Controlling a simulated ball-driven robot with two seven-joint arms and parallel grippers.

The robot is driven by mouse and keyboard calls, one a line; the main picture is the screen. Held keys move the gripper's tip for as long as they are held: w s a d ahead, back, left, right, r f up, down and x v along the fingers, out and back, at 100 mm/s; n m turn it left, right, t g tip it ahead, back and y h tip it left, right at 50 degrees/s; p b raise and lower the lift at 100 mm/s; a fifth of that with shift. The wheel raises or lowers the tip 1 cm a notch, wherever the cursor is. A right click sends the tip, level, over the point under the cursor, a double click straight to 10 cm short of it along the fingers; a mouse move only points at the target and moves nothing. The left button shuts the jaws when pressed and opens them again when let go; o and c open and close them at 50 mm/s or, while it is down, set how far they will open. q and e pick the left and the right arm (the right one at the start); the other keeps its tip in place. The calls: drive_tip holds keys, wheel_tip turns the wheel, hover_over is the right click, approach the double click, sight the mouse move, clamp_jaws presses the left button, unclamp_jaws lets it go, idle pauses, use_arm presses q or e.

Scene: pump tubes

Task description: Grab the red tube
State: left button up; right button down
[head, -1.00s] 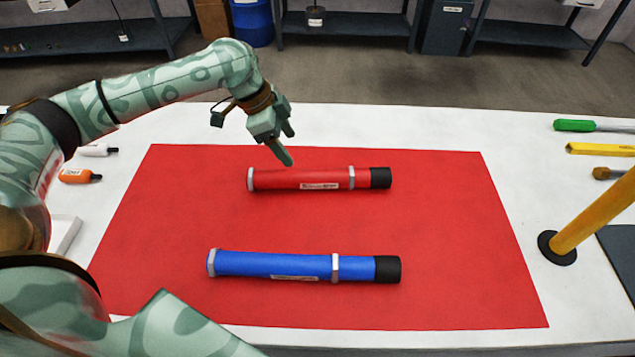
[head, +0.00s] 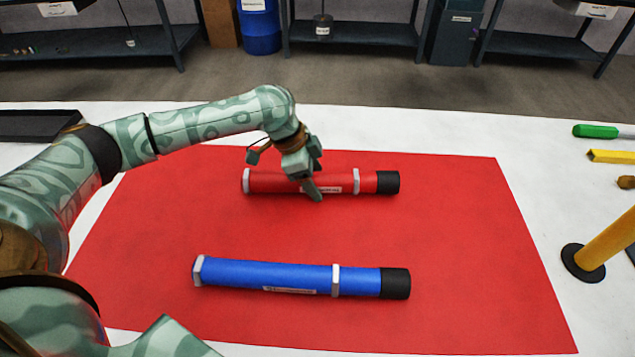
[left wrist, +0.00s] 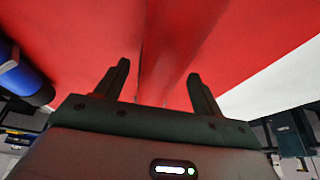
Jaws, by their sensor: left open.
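The red tube (head: 272,182) lies lengthwise on the red mat (head: 450,250), with a grey ring at its left end, another grey ring near its right end and a black cap. My left gripper (head: 314,184) is over the middle of this tube, fingers pointing down, and hides part of it. In the left wrist view the two dark fingers (left wrist: 160,85) are apart, with the red tube (left wrist: 165,60) running between them against the red mat. I cannot tell whether the fingers touch it. My right gripper is not in view.
A blue tube (head: 270,275) lies nearer on the mat, parallel to the red one. A green-handled tool (head: 596,131) lies at the right edge. The mat between the tubes is clear.

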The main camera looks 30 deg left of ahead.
use_arm(q)
drive_tip(key=shift+r, duration=0.1)
drive_tip(key=c, duration=1.3)
